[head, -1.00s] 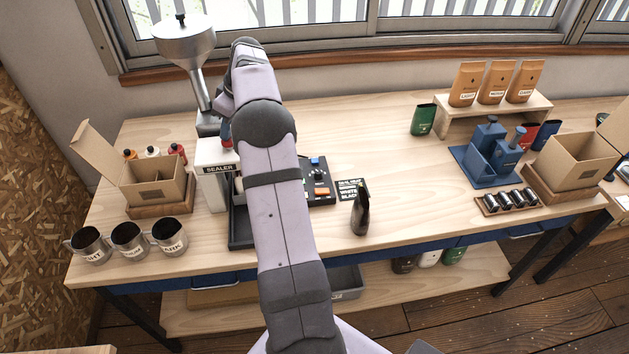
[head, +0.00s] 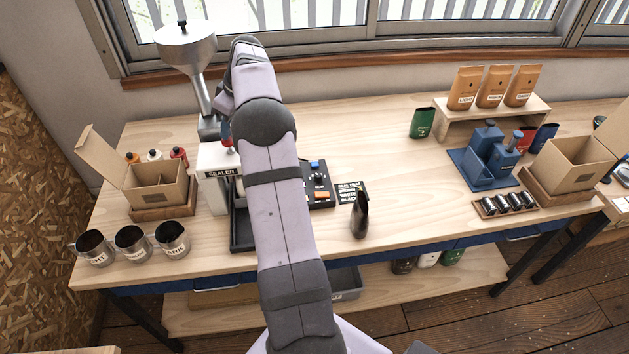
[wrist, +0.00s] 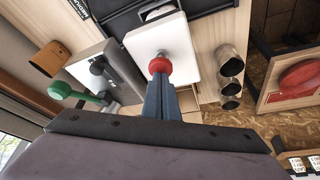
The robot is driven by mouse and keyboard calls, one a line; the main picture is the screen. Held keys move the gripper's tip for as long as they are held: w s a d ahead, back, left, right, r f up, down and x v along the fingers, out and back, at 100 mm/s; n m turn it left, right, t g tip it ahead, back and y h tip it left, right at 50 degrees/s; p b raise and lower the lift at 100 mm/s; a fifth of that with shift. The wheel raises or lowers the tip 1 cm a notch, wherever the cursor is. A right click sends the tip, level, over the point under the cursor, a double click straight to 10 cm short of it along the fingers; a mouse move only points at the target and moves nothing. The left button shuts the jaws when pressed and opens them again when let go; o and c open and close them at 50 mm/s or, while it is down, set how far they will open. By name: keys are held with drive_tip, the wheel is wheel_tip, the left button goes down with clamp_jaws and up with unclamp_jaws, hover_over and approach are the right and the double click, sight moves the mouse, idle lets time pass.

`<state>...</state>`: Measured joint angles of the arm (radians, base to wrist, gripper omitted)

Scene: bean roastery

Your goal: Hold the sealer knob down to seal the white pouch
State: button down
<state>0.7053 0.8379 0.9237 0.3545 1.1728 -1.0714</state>
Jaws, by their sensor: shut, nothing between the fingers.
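The sealer (head: 220,158) is a white block on a post, labelled SEALER, on the bench left of my arm. Its red knob (wrist: 160,66) stands on top in the wrist view and shows small in the head view (head: 227,141). My gripper (wrist: 160,76) is shut and empty, its fingertips at the knob's top and seemingly touching it. How far the knob is pressed I cannot tell. A pale piece (wrist: 157,9), probably the white pouch, shows beyond the sealer head in the wrist view. My arm hides most of that spot in the head view.
A dark tray (head: 240,235) lies under the sealer. A black control panel (head: 322,192) and a dark pouch (head: 360,214) stand right of my arm. Several metal cups (head: 130,243) and an open cardboard box (head: 155,188) are left. Bench room is clear right of the dark pouch.

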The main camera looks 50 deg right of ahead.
drive_tip(key=shift+r+p, duration=1.35)
drive_tip(key=shift+r, duration=0.55)
drive_tip(key=shift+a+f, duration=0.15)
drive_tip(key=shift+a, duration=0.15)
drive_tip(key=s+a+f+m+g+b, duration=0.1)
drive_tip(key=s+a+f, duration=0.15)
drive_tip(key=a, duration=0.45)
drive_tip(key=s+a+f+g+b, duration=0.15)
drive_tip(key=s+a, duration=0.25)
drive_tip(key=a, duration=0.4)
drive_tip(key=s+a+f+m+b, duration=0.1)
drive_tip(key=s+a+f, duration=0.15)
drive_tip(key=a, duration=0.45)
drive_tip(key=s+a+f+b, duration=0.1)
drive_tip(key=s+a+f, duration=0.1)
drive_tip(key=s, duration=0.4)
drive_tip(key=s+a+f+g+b, duration=0.1)
drive_tip(key=s+a+f, duration=0.2)
drive_tip(key=s+a, duration=0.2)
drive_tip(key=s+a+f+m+g+h, duration=0.1)
drive_tip(key=s+a+f, duration=0.1)
drive_tip(key=s, duration=0.7)
drive_tip(key=shift+a+f+b, duration=0.3)
drive_tip(key=shift+a+b, duration=0.1)
drive_tip(key=shift+a, duration=0.25)
